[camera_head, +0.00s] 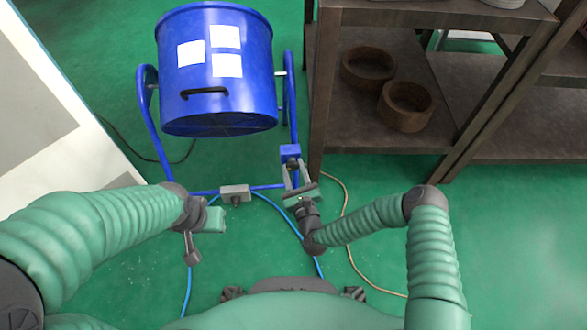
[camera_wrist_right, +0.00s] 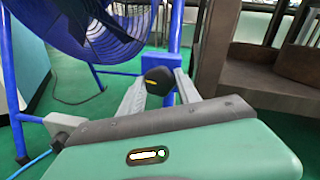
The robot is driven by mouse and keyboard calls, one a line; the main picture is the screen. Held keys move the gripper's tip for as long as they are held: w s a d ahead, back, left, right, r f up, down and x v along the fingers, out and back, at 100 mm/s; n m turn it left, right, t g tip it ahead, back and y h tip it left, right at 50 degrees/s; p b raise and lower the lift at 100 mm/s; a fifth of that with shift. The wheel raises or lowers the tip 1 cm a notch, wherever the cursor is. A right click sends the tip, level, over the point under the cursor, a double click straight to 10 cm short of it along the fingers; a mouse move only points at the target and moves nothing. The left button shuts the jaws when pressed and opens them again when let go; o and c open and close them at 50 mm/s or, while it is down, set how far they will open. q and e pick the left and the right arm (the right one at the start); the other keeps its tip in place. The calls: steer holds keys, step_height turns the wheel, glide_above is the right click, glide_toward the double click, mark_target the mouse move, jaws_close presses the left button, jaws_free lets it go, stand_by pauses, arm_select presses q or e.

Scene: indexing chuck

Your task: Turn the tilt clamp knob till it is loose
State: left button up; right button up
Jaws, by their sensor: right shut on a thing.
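The tilt clamp knob (camera_wrist_right: 158,82) is black with a small yellow mark and shows in the right wrist view, in front of the blue stand. My right gripper (camera_wrist_right: 161,88) is shut on it, with one grey finger on each side. In the head view my right gripper (camera_head: 292,172) is at the right side of the stand, by a blue clamp block (camera_head: 290,152); the knob is hidden there. The blue drum fan (camera_head: 215,110) hangs tilted in its stand. My left gripper (camera_head: 195,240) is lower left, apart from the fan; its jaw gap is unclear.
A grey box (camera_head: 235,192) sits on the stand's lower bar. A dark wooden shelf (camera_head: 450,105) with two round brown bowls stands close right of the fan. Blue and beige cables lie on the green floor. A white panel (camera_head: 75,160) is at left.

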steer(key=shift+a, duration=0.1)
jaws_close()
steer(key=n+h+p, duration=0.1)
steer(key=n+p, duration=0.3)
steer(key=n, duration=0.3)
steer(key=n+h+p, duration=0.1)
steer(key=n+p, duration=0.3)
steer(key=n, duration=0.3)
steer(key=n+h+p, duration=0.1)
steer(key=n+p, duration=0.4)
steer(key=n, duration=0.3)
steer(key=shift+s+a+f+g+h, duration=0.2)
steer(key=shift+a+g+h, duration=0.1)
steer(key=shift+a+g, duration=0.1)
stand_by(0.4)
